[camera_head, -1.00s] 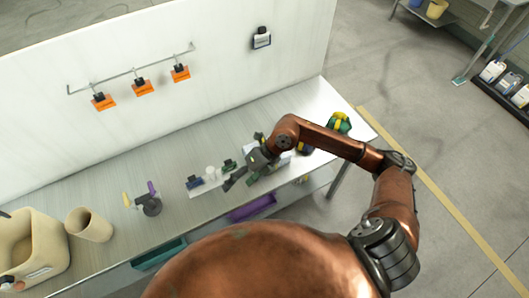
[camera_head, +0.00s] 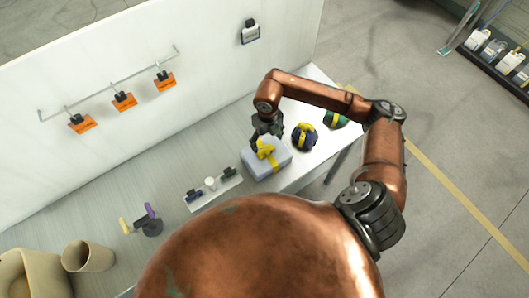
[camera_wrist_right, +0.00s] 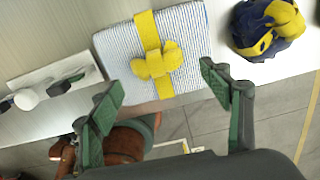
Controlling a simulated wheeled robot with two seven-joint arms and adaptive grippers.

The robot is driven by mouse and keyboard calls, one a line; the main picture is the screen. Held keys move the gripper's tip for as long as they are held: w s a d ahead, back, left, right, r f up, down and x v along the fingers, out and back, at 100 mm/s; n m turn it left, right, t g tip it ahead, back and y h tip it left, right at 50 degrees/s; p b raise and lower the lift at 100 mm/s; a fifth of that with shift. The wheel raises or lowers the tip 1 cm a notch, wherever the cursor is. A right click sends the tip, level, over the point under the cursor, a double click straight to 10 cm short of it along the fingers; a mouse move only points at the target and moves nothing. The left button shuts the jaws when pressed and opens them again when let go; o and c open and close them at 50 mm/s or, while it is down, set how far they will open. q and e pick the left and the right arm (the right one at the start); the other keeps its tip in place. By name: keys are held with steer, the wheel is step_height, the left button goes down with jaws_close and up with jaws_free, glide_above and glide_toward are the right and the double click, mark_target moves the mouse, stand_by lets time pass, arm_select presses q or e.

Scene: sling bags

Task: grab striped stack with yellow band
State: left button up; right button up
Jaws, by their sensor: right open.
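The striped stack (camera_head: 262,161) lies on the table, a pale blue-and-white striped block with a yellow band and bow on top. In the right wrist view the striped stack (camera_wrist_right: 192,34) is at the top centre, with its yellow band (camera_wrist_right: 152,38) running across it. My right gripper (camera_head: 257,143) is at the stack's far left part in the head view and hides some of it. In the wrist view my right gripper (camera_wrist_right: 160,100) is open, its two green-padded fingers spread apart with nothing between them. The left gripper is not seen.
A dark blue and yellow bundle (camera_head: 305,136) sits right of the stack, with a green and yellow one (camera_head: 335,119) beyond. A white strip (camera_head: 213,190) with small items lies to the left. A cup (camera_head: 88,257) stands at lower left.

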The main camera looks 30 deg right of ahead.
mark_target(266, 148)
steer(key=f, duration=0.1)
steer(key=f+p, duration=0.1)
steer(key=f, duration=0.1)
steer(key=shift+a, duration=0.35)
steer(key=shift+d+f+p, duration=0.1)
steer(key=shift+f+p, duration=0.25)
steer(key=shift+f, duration=1.05)
steer(key=shift+c, duration=1.1)
steer(key=c, duration=0.6)
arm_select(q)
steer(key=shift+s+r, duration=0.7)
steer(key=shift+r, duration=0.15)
arm_select(e)
jaws_close()
